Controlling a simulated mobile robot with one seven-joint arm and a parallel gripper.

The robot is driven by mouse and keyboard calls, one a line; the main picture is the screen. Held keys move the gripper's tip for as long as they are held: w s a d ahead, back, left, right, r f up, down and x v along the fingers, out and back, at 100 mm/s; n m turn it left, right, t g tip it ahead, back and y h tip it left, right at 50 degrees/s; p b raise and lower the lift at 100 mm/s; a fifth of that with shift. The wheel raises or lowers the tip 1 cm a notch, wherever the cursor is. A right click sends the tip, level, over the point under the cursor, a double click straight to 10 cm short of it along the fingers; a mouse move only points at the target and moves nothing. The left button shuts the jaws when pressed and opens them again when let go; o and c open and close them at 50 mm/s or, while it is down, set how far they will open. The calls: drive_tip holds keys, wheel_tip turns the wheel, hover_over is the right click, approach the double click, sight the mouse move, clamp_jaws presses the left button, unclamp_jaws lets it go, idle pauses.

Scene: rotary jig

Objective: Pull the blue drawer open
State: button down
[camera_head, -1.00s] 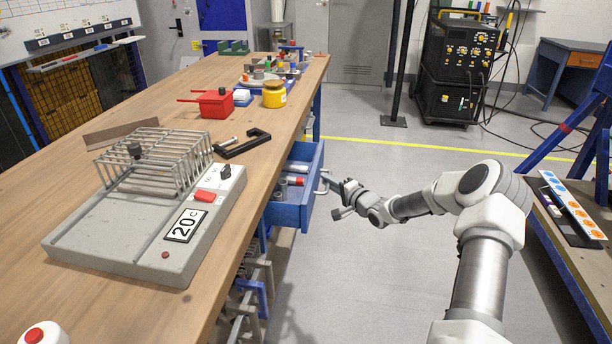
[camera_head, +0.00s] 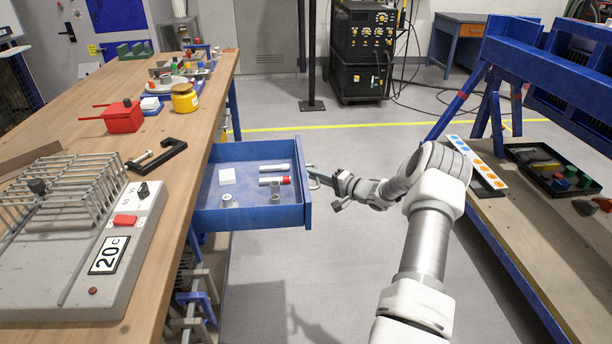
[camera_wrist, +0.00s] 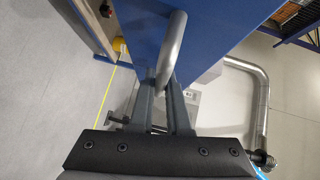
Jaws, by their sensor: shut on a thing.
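The blue drawer (camera_head: 250,217) stands well out from under the right side of the wooden workbench (camera_head: 185,150). In the wrist view, my gripper (camera_wrist: 166,100) is shut on the curved metal handle (camera_wrist: 172,50) of the drawer, with the blue front just beyond. The handle is largely hidden in the head view.
On the bench are a grey machine with a wire cage (camera_head: 70,250), a black clamp (camera_head: 157,157), a red box (camera_head: 122,117) and a yellow pot (camera_head: 184,98). Another bench (camera_head: 500,220) stands at the right. The floor between is clear.

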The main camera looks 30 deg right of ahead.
drive_tip(key=shift+d, duration=0.15)
drive_tip(key=c, duration=0.9)
unclamp_jaws()
drive_tip(key=shift+s, duration=0.1)
drive_tip(key=p+v, duration=0.4)
drive_tip(key=v, duration=1.3)
drive_tip(key=shift+s, duration=0.15)
